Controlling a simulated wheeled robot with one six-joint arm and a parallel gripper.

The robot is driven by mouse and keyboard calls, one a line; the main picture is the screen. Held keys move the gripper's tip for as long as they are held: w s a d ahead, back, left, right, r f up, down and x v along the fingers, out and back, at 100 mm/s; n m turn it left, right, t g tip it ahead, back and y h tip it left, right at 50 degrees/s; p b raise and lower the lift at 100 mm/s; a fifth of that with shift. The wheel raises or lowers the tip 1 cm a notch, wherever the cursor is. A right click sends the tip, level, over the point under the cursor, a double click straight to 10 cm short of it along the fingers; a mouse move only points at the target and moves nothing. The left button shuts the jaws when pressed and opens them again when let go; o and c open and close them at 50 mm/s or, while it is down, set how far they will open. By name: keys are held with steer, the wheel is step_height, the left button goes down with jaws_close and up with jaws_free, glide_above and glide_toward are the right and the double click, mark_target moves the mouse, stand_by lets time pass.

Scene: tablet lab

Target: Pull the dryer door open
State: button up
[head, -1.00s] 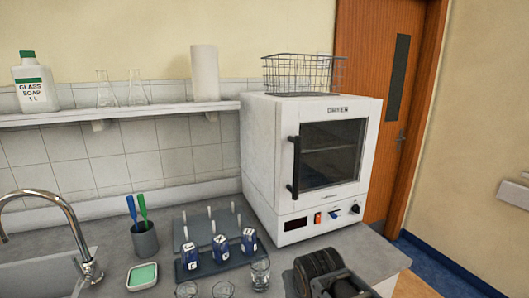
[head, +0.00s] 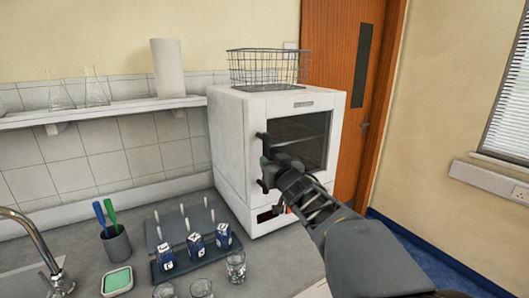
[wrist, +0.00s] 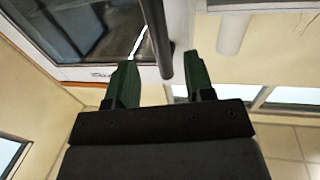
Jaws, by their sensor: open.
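The white dryer (head: 229,150) stands on the counter, its door with a dark window (head: 305,140) looking shut. The black upright door handle (head: 262,143) is on the door's left side; my gripper hides its lower part. My gripper (head: 267,170) is at the handle's lower half, with my arm reaching in from the lower right. In the wrist view, the green fingers of my gripper (wrist: 161,58) are apart, and the dark handle bar (wrist: 156,30) runs down between them. There is a gap on each side of the bar, so the fingers are not closed on it.
A wire basket (head: 268,68) sits on top of the dryer. Left of the dryer are a rack with blue-and-white boxes (head: 195,246), glasses (head: 235,266) and a cup with two brushes (head: 116,244). A wooden door (head: 345,110) is behind at right.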

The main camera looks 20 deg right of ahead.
mark_target(267, 155)
steer(key=w, duration=0.2)
steer(key=w+p, duration=0.1)
steer(key=w, duration=0.5)
steer(key=shift+w+d, duration=0.25)
steer(key=shift+d, duration=0.1)
steer(key=shift+c, duration=0.3)
jaws_close()
